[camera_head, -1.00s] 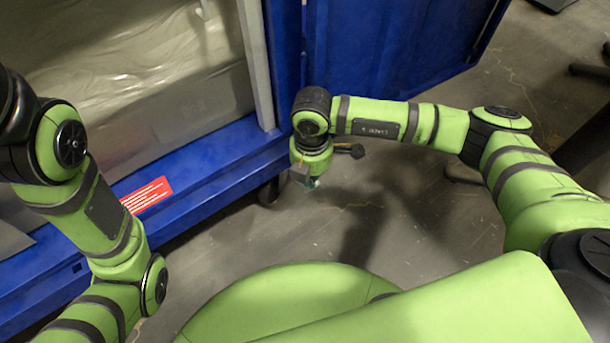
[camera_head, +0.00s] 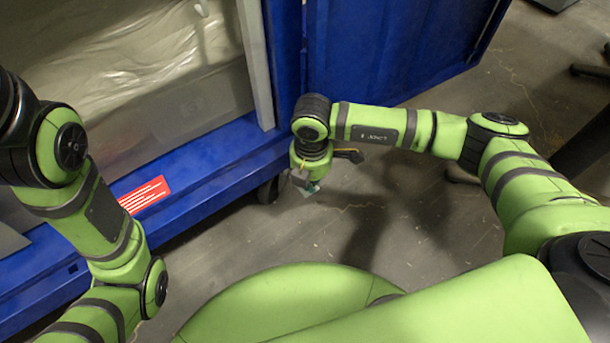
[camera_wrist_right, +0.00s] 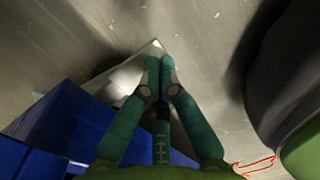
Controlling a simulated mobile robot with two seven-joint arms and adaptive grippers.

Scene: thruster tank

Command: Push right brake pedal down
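A dark caster wheel (camera_head: 268,191) stands on the floor under the right corner of the blue cart. Its brake pedal cannot be made out in the head view. In the right wrist view a pale grey metal piece (camera_wrist_right: 126,78) shows behind and left of the fingers; I cannot tell whether it is the pedal. My right gripper (camera_head: 309,188) points down, just right of the wheel. In the right wrist view its teal fingertips (camera_wrist_right: 160,62) are together, with nothing seen between them. Whether they touch the metal piece is unclear. My left gripper is out of view.
The blue cart (camera_head: 215,165) holds a plastic-wrapped load and has a red label (camera_head: 144,195) on its lower rail. A blue door panel (camera_head: 390,45) stands open behind my right arm. Grey floor (camera_head: 400,215) is free right of the cart.

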